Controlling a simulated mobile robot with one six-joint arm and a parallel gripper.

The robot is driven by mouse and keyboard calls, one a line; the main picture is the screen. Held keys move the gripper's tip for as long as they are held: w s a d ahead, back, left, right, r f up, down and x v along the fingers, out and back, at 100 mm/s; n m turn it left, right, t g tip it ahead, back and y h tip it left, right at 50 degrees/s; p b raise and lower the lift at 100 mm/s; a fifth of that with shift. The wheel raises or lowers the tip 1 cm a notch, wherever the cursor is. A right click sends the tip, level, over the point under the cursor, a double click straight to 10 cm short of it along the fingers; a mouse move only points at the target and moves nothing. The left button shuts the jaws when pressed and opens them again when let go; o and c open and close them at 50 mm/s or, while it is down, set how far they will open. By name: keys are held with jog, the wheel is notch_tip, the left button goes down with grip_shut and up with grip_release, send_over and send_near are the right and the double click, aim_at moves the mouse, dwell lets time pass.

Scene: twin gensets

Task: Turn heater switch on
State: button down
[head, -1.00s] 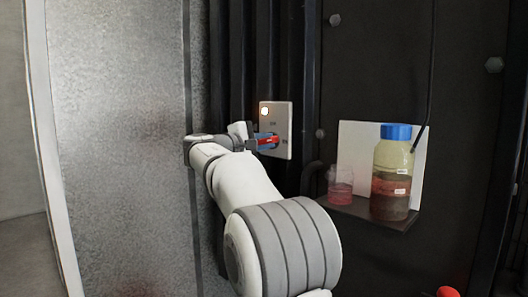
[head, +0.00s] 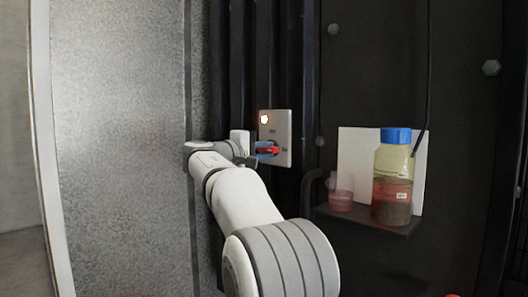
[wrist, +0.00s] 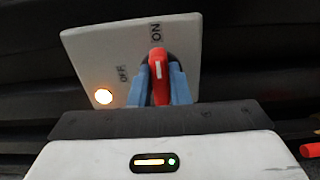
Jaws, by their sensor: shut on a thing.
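The heater switch is a red handle (wrist: 158,76) on a pale plate (wrist: 190,40). In the wrist view its white line points to the ON label (wrist: 155,33), with the OFF label (wrist: 122,73) to the left. A round lamp (wrist: 103,96) on the plate glows. My gripper (wrist: 160,82) has its blue fingers closed on both sides of the handle. In the head view, the plate (head: 281,130), lit lamp (head: 264,119), red handle (head: 272,151) and my gripper (head: 266,151) show. The handle's base is partly hidden by the fingers.
A shelf (head: 370,221) right of the plate holds a blue-capped bottle (head: 393,185) and a small pink-red beaker (head: 341,199), with a white panel (head: 352,150) behind. Dark vertical ribs flank the plate. A grey metal panel (head: 120,130) stands at left.

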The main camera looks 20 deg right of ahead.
jog(key=c, duration=1.4)
grip_release()
jog(key=shift+o, duration=0.2)
jog(key=v, duration=0.7)
jog(key=shift+a+p, duration=0.35)
jog(key=shift+s, duration=0.15)
jog(key=s+a+f+m+g+y+p, duration=0.1)
jog(key=s+a+f+y+p, duration=0.3)
jog(key=s+p, duration=0.3)
jog(key=s+a+f+m+g+y+p, duration=0.1)
jog(key=s+a+f+y+p, duration=0.2)
jog(key=s, duration=1.1)
jog(key=s+a+f+m+g+y+p, duration=0.1)
jog(key=s+a+f+y+p, duration=0.3)
jog(key=s+f+y+p, duration=0.4)
jog(key=s+y+p, duration=0.2)
jog(key=p, duration=0.3)
jog(key=shift+s+a+m+g, duration=0.3)
jog(key=shift+s+a+m, duration=0.05)
jog(key=shift+m, duration=0.05)
